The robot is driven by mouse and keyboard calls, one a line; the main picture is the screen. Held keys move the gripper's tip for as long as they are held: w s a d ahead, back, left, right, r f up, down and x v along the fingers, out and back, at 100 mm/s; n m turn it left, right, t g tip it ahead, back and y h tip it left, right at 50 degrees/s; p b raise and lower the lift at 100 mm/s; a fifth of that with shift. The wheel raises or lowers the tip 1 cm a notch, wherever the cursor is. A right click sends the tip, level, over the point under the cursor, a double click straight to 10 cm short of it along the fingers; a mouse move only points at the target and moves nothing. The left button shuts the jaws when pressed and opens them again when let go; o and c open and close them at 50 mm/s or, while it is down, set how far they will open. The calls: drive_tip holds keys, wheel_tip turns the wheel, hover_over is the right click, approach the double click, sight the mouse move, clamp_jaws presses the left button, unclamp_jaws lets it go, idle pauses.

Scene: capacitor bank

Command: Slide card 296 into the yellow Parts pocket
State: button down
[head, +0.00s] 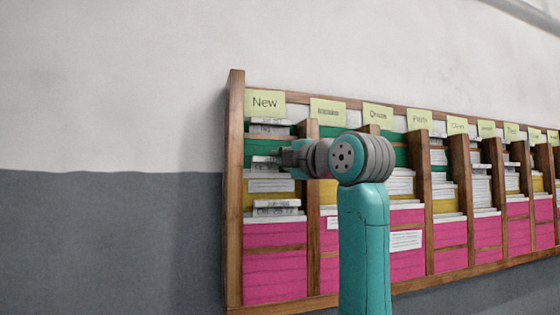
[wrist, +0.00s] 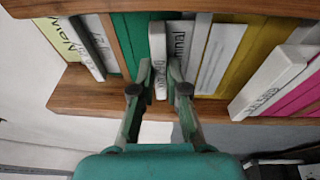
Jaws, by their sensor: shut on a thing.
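Card 296 seems to be the white card (wrist: 157,60) between my fingers in the wrist view; its writing is too small to read. My gripper (wrist: 160,82) is shut on it, at a green pocket of the New column. In the head view my gripper (head: 285,158) is at that column's left-hand pockets, partly hidden by my wrist. The Parts label (head: 419,120) is fourth from the left. Below it, the yellow Parts pocket (head: 446,198) shows to the right of my arm, with white paper above it.
The wooden rack has upright dividers (head: 314,240) between columns of green, yellow and pink pockets. Other cards (wrist: 180,45) stand close beside the held one. Another card (head: 277,208) sits above the pink pockets. The grey wall (head: 110,240) left of the rack is clear.

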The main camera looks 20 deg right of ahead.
wheel_tip(320, 180, up, 2)
drive_tip(key=shift+w+r, duration=0.1)
drive_tip(key=shift+r, duration=1.55)
drive_tip(key=s, duration=1.2)
drive_tip(key=shift+r, duration=0.3)
idle(0.6)
